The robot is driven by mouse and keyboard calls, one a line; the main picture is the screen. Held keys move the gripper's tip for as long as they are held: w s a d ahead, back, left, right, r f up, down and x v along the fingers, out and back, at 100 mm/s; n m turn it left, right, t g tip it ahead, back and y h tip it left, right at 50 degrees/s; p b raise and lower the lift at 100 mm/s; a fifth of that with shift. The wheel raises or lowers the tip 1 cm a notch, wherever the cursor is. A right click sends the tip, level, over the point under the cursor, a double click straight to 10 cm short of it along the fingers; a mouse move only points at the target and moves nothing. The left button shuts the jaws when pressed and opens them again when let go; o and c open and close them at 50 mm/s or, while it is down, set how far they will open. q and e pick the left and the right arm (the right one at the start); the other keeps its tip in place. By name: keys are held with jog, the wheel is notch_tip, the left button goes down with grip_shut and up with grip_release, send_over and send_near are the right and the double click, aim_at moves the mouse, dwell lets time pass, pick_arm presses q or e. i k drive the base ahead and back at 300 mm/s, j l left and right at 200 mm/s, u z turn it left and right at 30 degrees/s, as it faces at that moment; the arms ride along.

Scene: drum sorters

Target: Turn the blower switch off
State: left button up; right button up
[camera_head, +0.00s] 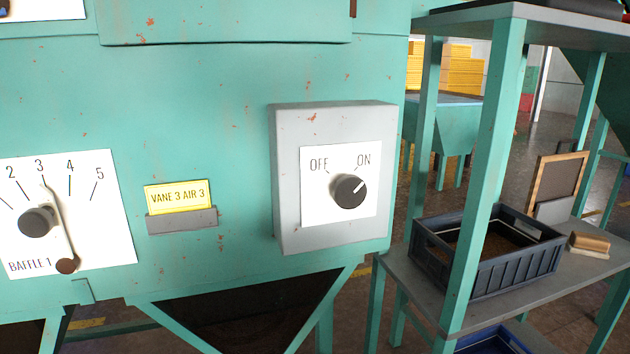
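The blower switch is a dark round knob (348,191) on a white plate (312,208) marked OFF at the left and ON at the right. The plate sits on a grey box (288,180) fixed to the green machine front. The white mark on the knob points up and right, toward ON. Neither of my grippers shows in the head view.
At the left is a baffle dial (110,235) with a lever (58,225) near 3. A yellow card (177,197) reads VANE 3 AIR 3. At the right, a green-legged shelf (400,268) holds a dark crate (500,272) and a brush (590,242).

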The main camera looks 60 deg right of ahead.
aim_at(349, 192)
jog(key=l+z, duration=0.2)
jog(key=z, duration=1.75)
